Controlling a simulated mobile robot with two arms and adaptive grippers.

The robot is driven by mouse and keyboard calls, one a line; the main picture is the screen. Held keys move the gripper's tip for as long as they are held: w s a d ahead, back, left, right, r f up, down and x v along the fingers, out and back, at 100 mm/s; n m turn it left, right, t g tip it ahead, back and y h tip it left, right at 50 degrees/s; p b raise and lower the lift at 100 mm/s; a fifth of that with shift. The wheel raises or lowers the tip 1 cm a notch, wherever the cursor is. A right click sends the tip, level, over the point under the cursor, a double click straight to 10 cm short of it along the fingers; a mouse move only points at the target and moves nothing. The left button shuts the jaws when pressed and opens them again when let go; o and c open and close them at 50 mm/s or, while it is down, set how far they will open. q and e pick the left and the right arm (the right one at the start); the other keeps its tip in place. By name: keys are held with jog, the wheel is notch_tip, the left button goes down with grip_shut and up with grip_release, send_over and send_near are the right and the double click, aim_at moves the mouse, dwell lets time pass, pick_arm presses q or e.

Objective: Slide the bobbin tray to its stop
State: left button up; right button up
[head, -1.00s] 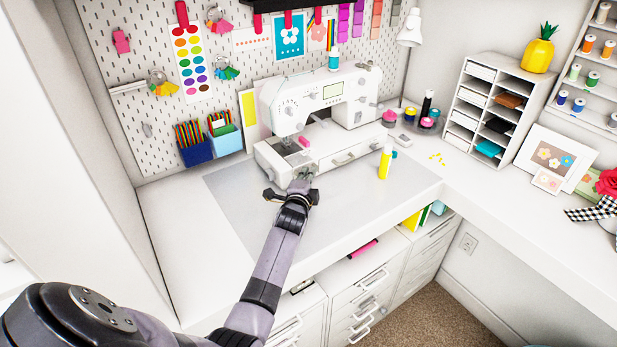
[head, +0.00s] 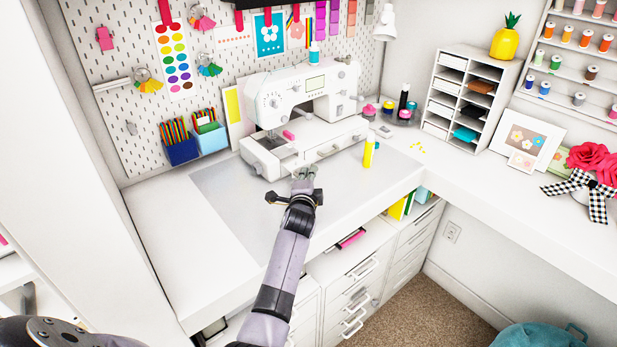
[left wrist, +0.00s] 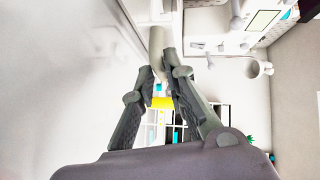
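The white sewing machine (head: 300,92) stands on the grey mat. What looks like the bobbin tray is the drawer with a small bar handle (head: 328,150) in the front of its base; how far it is out is hard to tell. My left gripper (head: 303,173) is just in front of the base, left of that handle. In the left wrist view its two fingers (left wrist: 158,68) are apart, and a pale rounded bar (left wrist: 156,42) lies at the fingertips. I cannot tell whether they touch it. My right gripper is out of view.
A yellow bottle (head: 368,152) stands upright on the mat (head: 225,195), right of my left gripper. Pencil holders (head: 181,150) stand left of the machine, and thread pots (head: 369,111) to its right. A white cubby shelf (head: 468,100) is farther right. The mat's left part is clear.

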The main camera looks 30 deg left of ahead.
pick_arm(q)
jog(key=shift+o, duration=1.7)
jog(key=shift+s+d, duration=0.2)
jog(key=shift+s, duration=0.3)
jog(key=v, duration=1.1)
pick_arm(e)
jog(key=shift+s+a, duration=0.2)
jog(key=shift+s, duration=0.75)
